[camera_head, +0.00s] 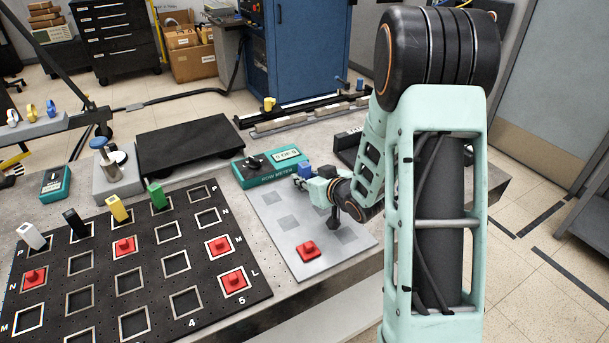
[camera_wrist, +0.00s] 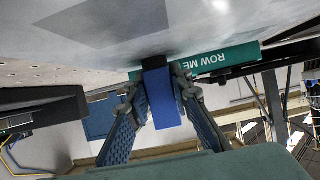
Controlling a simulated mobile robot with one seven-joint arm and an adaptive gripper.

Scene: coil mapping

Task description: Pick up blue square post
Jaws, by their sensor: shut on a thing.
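The blue square post (camera_head: 305,170) stands between the fingers of my gripper (camera_head: 301,181), near the back edge of the light grey plate (camera_head: 290,252). In the wrist view, the blue post (camera_wrist: 163,97) is upright between the two textured fingers of my gripper (camera_wrist: 160,100), which are closed on its sides. A dark part shows at the post's end beside the grey plate. I cannot tell whether the post touches the plate. In the head view, the fingers and wrist hide part of the post.
A teal row meter (camera_head: 268,170) stands just behind the post. A red piece (camera_head: 308,250) sits on the grey plate. A black grid board (camera_head: 205,262) on the left holds several red pieces, with white, black, yellow (camera_head: 117,208) and green (camera_head: 156,195) posts along it.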

